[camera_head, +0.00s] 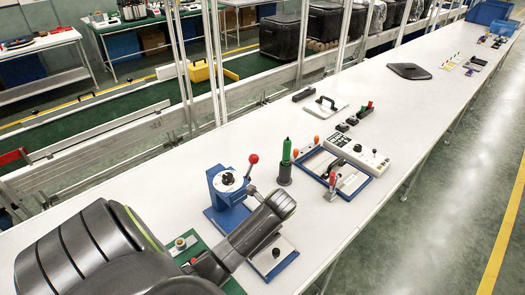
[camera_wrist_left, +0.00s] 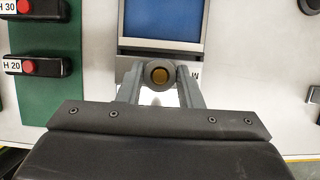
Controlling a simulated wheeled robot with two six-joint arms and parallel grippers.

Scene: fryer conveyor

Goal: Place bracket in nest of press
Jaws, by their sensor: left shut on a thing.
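In the left wrist view my left gripper (camera_wrist_left: 160,88) is shut on a round grey part with a brass-coloured centre, seemingly the bracket (camera_wrist_left: 147,75). Its lower shape is hidden by the view from above. In the head view the press (camera_head: 222,188) is a blue stand with a pale round top and a lever ending in a red ball. My left arm (camera_head: 262,225) reaches across in front of the press, and its gripper is not clear there. The nest is not clearly visible. My right gripper is in neither view.
A green mat (camera_wrist_left: 50,100) with red-buttoned black blocks lies left in the wrist view. A blue panel with a grey rim (camera_wrist_left: 165,20) lies ahead of the gripper.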

